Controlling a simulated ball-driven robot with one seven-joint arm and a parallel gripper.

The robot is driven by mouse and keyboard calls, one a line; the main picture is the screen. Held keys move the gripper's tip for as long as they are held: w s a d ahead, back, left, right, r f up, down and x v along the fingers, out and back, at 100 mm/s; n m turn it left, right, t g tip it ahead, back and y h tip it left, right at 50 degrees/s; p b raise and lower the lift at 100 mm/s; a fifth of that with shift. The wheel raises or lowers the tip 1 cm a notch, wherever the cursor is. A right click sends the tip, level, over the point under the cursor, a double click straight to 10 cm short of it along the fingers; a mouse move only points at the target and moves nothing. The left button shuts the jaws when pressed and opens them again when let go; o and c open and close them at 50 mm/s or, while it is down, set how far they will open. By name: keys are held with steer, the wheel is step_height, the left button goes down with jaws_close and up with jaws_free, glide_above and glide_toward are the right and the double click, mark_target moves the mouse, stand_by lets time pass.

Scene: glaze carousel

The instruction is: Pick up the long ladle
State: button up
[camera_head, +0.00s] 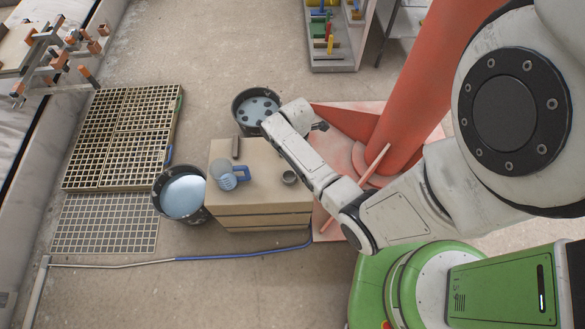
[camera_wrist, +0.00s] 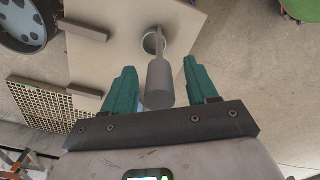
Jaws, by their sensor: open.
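In the wrist view a thick grey grip (camera_wrist: 160,85) sits on a thin stem that runs down to a small round cup (camera_wrist: 152,42). Together they look like the long ladle, standing up towards the camera. My gripper (camera_wrist: 160,78) is open, its two teal fingers on either side of the grip with a gap on each side. In the head view the small grey cup (camera_head: 288,177) is on top of the tan crate (camera_head: 265,160). The stem cannot be made out there, and I cannot clearly see my gripper beside my arm.
An orange post (camera_head: 420,80) rises at the right. A long rod (camera_head: 240,252) lies in front.

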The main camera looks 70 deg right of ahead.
jaws_close()
stand_by(0.5)
